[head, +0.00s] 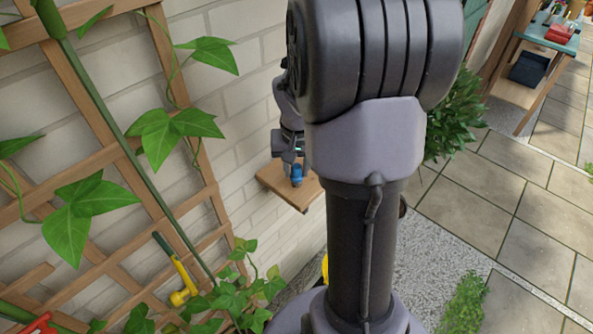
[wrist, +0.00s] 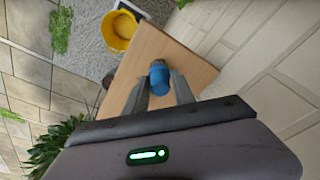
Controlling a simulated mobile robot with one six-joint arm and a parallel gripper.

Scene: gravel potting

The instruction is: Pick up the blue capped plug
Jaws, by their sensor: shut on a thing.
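The blue capped plug (wrist: 159,80) is between the two fingers of my gripper (wrist: 160,88) in the wrist view. The fingers are shut on it. It has a lighter blue-grey top end. In the head view the plug (head: 297,177) shows small beneath my gripper (head: 293,163), over a wooden shelf (head: 270,180) on the wall. The shelf (wrist: 190,60) lies behind the plug in the wrist view. I cannot tell whether the plug touches the shelf. My own arm hides part of the scene in the head view.
A wooden trellis (head: 100,165) with ivy covers the wall at left, with a yellow-handled tool (head: 181,290) on it. A yellow bucket (wrist: 118,32) stands on gravel below the shelf. A green-topped table (head: 546,33) is at far right. Paving (head: 480,195) is open.

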